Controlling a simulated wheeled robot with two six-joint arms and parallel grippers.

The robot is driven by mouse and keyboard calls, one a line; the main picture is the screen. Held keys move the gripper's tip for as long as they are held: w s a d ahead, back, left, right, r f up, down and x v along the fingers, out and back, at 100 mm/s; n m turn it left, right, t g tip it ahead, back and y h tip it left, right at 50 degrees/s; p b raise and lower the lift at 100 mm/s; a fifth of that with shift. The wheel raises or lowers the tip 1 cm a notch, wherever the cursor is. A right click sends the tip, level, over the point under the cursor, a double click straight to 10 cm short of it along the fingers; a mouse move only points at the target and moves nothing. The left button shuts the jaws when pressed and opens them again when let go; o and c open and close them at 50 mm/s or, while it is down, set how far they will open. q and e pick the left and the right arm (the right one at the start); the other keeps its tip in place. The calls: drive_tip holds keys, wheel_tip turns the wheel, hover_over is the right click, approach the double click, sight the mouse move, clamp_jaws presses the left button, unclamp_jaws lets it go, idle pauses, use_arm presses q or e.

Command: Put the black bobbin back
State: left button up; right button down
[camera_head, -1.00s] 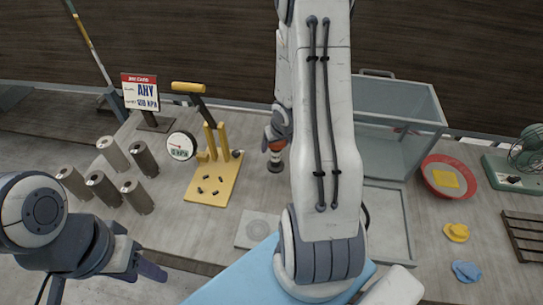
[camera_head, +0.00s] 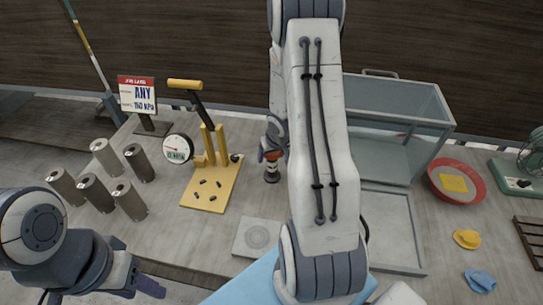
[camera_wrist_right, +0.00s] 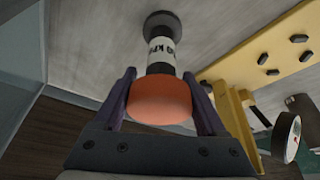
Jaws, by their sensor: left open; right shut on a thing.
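The black bobbin (camera_head: 272,175) has a flared black foot, a white printed band and an orange knob, and is roughly upright right of the yellow stand. It also shows in the right wrist view (camera_wrist_right: 160,50), its foot away from the camera. My right gripper (camera_head: 272,150) is shut on the orange knob, one finger on each side, as in the right wrist view (camera_wrist_right: 161,100). I cannot tell whether the foot touches the table. My left gripper (camera_head: 150,287) is open and empty at the lower left, near the table's front edge.
The yellow stand (camera_head: 218,192) has several dark pegs, a lever and a round gauge (camera_head: 178,149). Several grey cylinders (camera_head: 130,200) and a sign (camera_head: 137,95) stand left. A clear bin (camera_head: 385,155), grey tray (camera_head: 395,265) and red bowl (camera_head: 437,185) lie right. A square plate (camera_head: 257,238) lies in front.

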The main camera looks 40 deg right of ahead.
unclamp_jaws()
drive_tip(key=shift+f, duration=0.15)
drive_tip(key=shift+r+p, duration=0.3)
drive_tip(key=shift+r, duration=0.15)
drive_tip(key=p+v, duration=0.6)
drive_tip(key=v, duration=0.5)
drive_tip(key=shift+r+p, duration=0.25)
drive_tip(key=shift+p, duration=0.15)
drive_tip(key=shift+s+a, duration=0.1)
drive_tip(key=shift+a, duration=0.05)
